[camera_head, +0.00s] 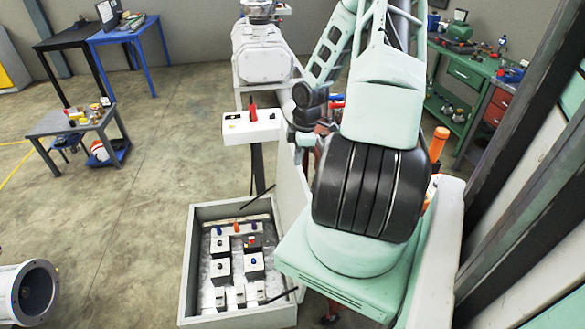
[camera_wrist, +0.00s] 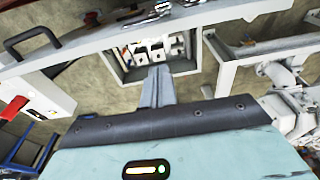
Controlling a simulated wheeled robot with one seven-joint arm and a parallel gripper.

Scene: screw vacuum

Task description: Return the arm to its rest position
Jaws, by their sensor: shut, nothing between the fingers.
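My pale green and black arm fills the middle right of the head view, raised beside a white cabinet. My gripper (camera_wrist: 158,86) shows in the wrist view, its two grey fingers together with nothing between them. I cannot make out the fingertips in the head view. An open grey box (camera_head: 187,265) with several small button units inside stands on the floor left of my arm. In the wrist view this box (camera_wrist: 122,72) lies beyond the fingers, apart from them.
A white panel (camera_head: 236,131) with a red switch stands behind the box. A grey side table (camera_head: 66,122) and a blue table (camera_head: 125,33) are at left. A green workbench (camera_head: 466,72) and dark posts are at right. A grey cylinder (camera_head: 22,292) lies at lower left. The left floor is mostly clear.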

